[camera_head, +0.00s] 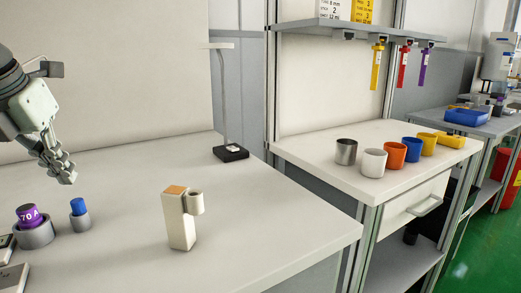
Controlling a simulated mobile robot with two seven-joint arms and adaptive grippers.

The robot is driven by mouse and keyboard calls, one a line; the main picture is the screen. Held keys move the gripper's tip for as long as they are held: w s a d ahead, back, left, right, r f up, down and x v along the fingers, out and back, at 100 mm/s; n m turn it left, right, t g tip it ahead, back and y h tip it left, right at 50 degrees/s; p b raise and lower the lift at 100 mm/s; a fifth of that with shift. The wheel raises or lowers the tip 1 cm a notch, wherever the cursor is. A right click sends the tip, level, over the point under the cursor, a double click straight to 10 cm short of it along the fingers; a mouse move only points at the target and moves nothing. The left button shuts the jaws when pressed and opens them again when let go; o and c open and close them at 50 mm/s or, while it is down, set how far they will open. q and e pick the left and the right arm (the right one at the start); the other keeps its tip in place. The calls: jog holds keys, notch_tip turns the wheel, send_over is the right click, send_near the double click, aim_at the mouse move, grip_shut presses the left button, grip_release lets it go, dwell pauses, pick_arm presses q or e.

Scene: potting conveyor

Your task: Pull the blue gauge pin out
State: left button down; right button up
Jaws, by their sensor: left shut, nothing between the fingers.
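The blue gauge pin (78,205) stands upright in a small grey round holder (82,223) on the white table at the left. Its blue top shows; its lower part is hidden inside the holder. My left gripper (67,175) is shut and empty, a little above and left of the pin in the picture, apart from it. My right gripper is out of the picture.
Beside the holder, a purple plug marked 70 A (28,214) sits in a larger grey ring (36,235). A cream block with a side ring (178,222) stands right of them. A black-based stand (231,153) is farther back. The table between is clear.

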pick_arm(q)
jog(key=c, duration=2.3)
grip_release()
jog(key=o, duration=0.5)
jog(key=shift+r, duration=0.1)
